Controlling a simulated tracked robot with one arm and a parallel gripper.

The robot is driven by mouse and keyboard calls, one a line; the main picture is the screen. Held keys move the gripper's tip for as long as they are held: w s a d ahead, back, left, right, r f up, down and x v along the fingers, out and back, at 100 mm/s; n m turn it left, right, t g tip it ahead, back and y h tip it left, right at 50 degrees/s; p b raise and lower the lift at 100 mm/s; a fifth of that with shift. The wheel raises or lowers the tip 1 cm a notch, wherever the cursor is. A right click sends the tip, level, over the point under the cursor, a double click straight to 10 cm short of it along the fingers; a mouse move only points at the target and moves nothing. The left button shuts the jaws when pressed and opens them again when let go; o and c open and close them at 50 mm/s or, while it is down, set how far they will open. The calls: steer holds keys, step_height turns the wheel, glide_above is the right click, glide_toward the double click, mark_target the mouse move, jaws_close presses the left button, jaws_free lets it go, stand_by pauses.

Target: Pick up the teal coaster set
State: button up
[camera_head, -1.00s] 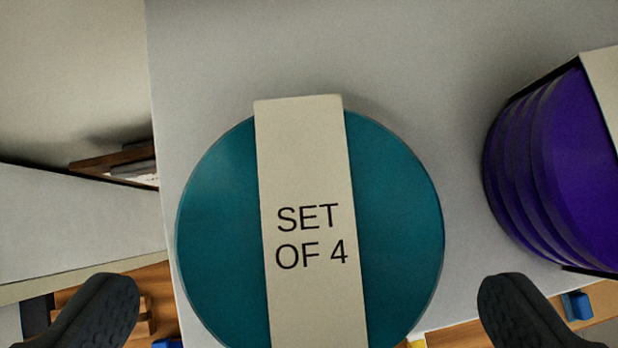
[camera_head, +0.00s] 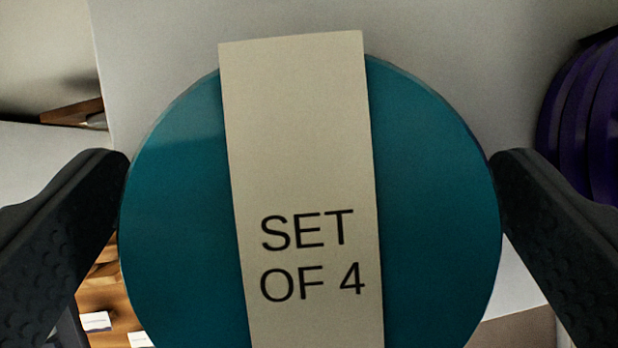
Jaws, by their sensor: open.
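The teal coaster set (camera_head: 435,190) is a round stack with a cream paper band reading "SET OF 4" down its middle. It fills the centre of the view on a pale grey surface, its lower edge cut off by the frame. My gripper (camera_head: 310,165) is open, with one dark textured finger on the left and one on the right of the set. The fingertips overlap or nearly meet the set's left and right edges in the picture; I cannot tell whether they touch it.
A purple coaster stack (camera_head: 590,125) stands to the right, partly behind the right finger. The pale grey surface (camera_head: 440,45) is clear above the teal set. Its left edge drops away toward wooden items (camera_head: 75,115) and a lower area with small white cards (camera_head: 96,321).

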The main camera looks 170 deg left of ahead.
steer(key=c, duration=1.2)
steer(key=shift+o, duration=0.2)
steer(key=shift+r, duration=0.6)
